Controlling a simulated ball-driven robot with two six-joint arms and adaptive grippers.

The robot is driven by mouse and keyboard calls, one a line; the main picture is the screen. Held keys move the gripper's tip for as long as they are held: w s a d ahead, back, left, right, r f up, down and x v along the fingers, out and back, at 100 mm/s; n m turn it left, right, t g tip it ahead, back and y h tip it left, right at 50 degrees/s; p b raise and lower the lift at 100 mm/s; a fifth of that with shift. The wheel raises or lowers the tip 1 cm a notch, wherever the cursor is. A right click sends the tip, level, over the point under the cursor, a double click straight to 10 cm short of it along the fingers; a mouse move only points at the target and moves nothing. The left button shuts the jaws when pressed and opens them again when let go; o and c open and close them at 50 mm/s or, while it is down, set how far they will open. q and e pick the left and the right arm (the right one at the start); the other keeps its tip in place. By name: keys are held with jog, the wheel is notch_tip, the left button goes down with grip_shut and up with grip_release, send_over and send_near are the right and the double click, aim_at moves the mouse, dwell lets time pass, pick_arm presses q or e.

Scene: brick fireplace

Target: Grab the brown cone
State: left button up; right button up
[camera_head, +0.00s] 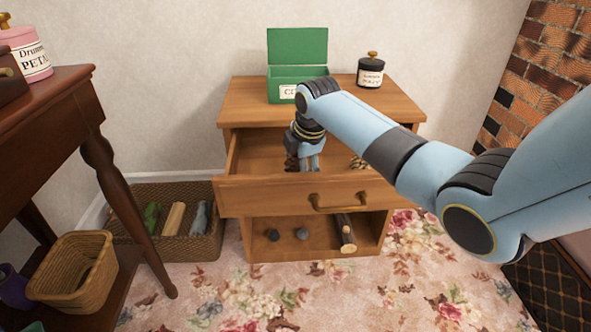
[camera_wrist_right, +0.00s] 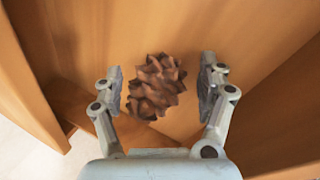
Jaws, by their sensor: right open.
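The brown cone (camera_wrist_right: 157,86) lies on the wooden floor of the open drawer (camera_head: 265,192). In the right wrist view it sits between the two fingers of my right gripper (camera_wrist_right: 162,88), with a gap visible on the right side and a narrower one on the left. In the head view my right gripper (camera_head: 303,163) points down into the left part of the drawer, and the brown cone (camera_head: 291,163) shows partly beside it. The gripper is open. My left gripper is not in view.
A lighter cone (camera_head: 358,162) lies at the drawer's right. A green box (camera_head: 297,84) and a dark jar (camera_head: 370,71) stand on the cabinet top (camera_head: 240,104). A log (camera_head: 346,233) and dark lumps lie on the shelf below. The drawer walls stand close around the gripper.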

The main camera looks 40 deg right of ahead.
jog(key=c, duration=1.1)
jog(key=shift+o, duration=0.2)
jog(key=shift+r, duration=0.25)
